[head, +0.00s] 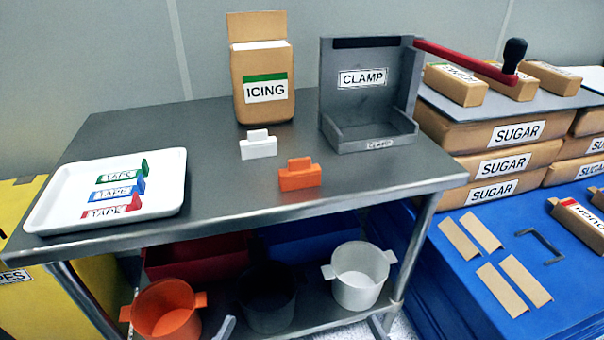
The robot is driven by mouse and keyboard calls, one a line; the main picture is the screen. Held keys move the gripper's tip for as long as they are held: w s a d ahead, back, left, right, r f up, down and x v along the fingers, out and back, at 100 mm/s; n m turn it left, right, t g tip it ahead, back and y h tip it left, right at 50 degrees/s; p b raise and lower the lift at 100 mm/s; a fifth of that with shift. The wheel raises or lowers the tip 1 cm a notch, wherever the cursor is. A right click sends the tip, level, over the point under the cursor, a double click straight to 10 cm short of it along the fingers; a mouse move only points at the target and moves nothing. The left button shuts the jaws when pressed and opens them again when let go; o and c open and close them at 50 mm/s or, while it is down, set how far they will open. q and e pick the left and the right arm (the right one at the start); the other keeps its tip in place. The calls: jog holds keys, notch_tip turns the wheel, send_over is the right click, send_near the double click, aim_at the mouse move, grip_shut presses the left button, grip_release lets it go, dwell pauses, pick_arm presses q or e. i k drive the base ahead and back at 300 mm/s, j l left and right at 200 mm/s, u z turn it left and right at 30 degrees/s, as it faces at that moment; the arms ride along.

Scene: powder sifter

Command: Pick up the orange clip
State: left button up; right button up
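The orange clip (300,175) stands upright on the dark grey metal table (225,195), near its front edge and right of the middle. A similar white clip (258,145) stands behind it to the left. Nothing touches the orange clip. Only small grey parts show at the bottom edge of the head view, seemingly the tips of my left gripper (227,328) and my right gripper (379,326). They are low, in front of the table and well away from the clip. Whether they are open or shut does not show.
An icing bag (262,90) and a grey clamp stand (365,105) with a red lever (465,57) stand behind the clips. A white tray (60,205) with tape pieces lies left. Pots stand on the lower shelf. Sugar bags (505,160) are stacked right. The table between tray and clips is clear.

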aim_at(299, 174)
jog(key=u, duration=2.8)
jog(key=k+l+z, duration=0.1)
jog(key=k+z, duration=0.3)
jog(key=k, duration=0.15)
jog(key=k+l+z, duration=0.35)
jog(key=k, duration=0.15)
jog(key=k+l+z, duration=0.4)
jog(key=k+j, duration=0.1)
